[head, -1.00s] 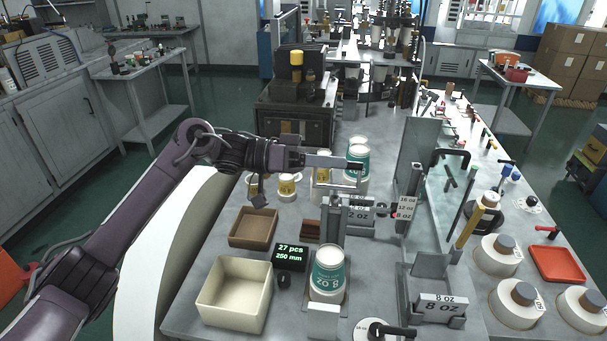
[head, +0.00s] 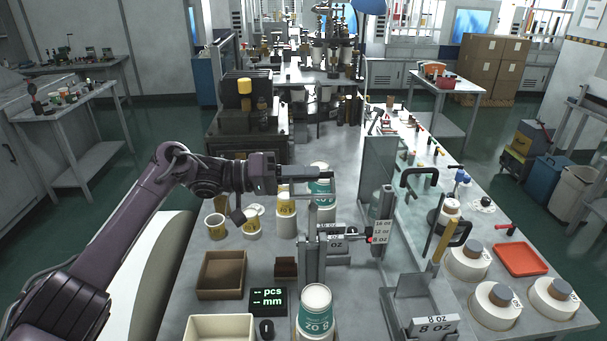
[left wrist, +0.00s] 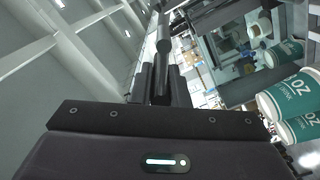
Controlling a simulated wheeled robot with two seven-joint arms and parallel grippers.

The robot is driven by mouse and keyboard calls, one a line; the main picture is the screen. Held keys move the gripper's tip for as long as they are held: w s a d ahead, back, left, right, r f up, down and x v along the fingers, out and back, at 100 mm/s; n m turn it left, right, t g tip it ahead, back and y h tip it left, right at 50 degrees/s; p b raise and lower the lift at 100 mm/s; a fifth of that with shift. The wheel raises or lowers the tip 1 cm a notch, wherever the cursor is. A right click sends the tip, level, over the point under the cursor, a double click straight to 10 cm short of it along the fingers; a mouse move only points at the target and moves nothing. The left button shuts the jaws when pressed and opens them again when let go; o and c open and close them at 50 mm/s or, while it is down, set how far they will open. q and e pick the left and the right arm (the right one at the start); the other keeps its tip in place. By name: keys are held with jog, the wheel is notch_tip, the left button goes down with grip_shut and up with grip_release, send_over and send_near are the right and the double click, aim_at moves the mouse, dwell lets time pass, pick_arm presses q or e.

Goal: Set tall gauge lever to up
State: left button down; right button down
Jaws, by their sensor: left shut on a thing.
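My left gripper (head: 308,173) reaches in from the left, over a slim grey post (head: 313,232) that I take to be the tall gauge. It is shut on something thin. In the left wrist view the closed dark fingers (left wrist: 160,85) meet a dark rod with a rounded end (left wrist: 163,46). This is probably the gauge lever, but the fingers hide most of it, and I cannot tell its up or down position. My right gripper is out of view.
Teal-labelled cups (head: 321,187) stand behind the post, and another (head: 315,310) in front. A counter display (head: 268,300), a brown tray (head: 222,272) and a cream bin (head: 220,329) are at front left.

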pick_arm(q)
jog(key=shift+f, duration=0.5)
jog(key=c, duration=1.6)
grip_release()
jog(key=shift+o, duration=1)
jog(key=shift+a, duration=0.1)
jog(key=shift+r, duration=0.2)
jog(key=a+b, duration=0.3)
jog(key=a, duration=0.4)
jog(key=shift+w+a+b, duration=0.15)
jog(key=shift+a+b, duration=0.25)
